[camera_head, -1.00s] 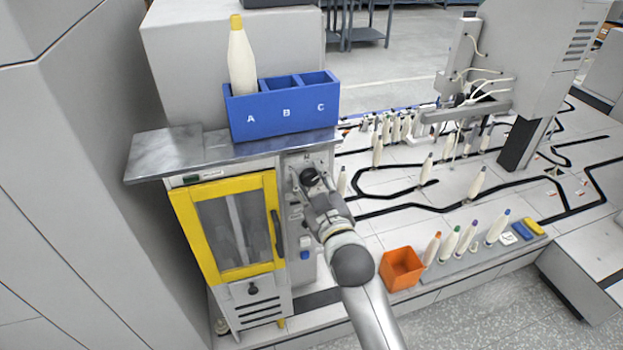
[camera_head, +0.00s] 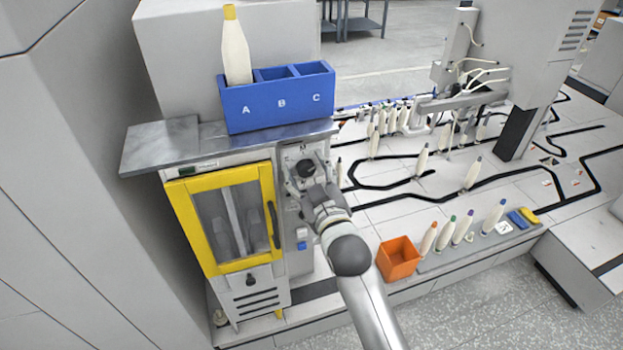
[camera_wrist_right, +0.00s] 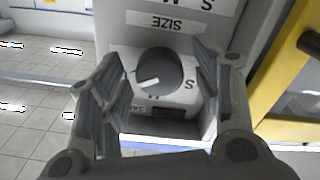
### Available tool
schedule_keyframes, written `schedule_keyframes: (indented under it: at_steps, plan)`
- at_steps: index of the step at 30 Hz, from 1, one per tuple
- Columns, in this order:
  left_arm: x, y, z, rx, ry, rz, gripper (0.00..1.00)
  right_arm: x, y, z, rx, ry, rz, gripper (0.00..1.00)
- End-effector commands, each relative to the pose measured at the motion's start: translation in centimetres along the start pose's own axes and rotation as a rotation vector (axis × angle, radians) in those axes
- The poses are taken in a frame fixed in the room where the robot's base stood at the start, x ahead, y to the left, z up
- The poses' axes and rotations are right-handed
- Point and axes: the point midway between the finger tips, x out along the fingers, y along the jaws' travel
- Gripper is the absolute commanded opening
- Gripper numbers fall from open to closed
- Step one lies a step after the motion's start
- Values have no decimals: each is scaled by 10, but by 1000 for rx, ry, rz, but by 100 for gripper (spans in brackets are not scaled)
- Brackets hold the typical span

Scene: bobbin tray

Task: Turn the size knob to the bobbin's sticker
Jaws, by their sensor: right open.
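The black size knob (camera_head: 307,168) is on the grey front panel right of the yellow-framed door. In the right wrist view the knob (camera_wrist_right: 160,72) has a white pointer line aimed left and slightly down, away from the letter S at its right. An upside-down SIZE label (camera_wrist_right: 168,22) is above it. My right gripper (camera_head: 306,187) is open, its fingers on either side of the knob in the wrist view; I cannot tell whether they touch. A white bobbin (camera_head: 235,55) with a yellow top stands in compartment A of the blue tray (camera_head: 280,103); no sticker is readable. My left gripper is out of view.
The yellow-framed door (camera_head: 225,220) is shut beside the knob panel. A metal shelf (camera_head: 160,145) is under the tray. An orange bin (camera_head: 398,258) and several bobbins on a grey strip (camera_head: 480,249) are at the right. Open floor is at the front right.

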Motion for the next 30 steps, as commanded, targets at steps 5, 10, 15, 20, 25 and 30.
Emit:
schedule_keyframes:
  at_steps: [5, 10, 15, 20, 25, 30]
  plan:
    - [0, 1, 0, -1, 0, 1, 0, -15, 0, 1, -1, -1, 0, 58]
    - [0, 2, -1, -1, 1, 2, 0, -45, 0, 1, -1, -1, -1, 58]
    - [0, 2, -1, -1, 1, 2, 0, -78, -1, 1, -1, -3, -2, 58]
    - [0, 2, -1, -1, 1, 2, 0, -101, -1, 2, 0, -4, -2, 58]
    - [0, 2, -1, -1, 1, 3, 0, -115, 0, 1, 0, -2, -1, 58]
    - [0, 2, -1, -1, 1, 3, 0, -120, -1, 1, 0, -2, -1, 58]
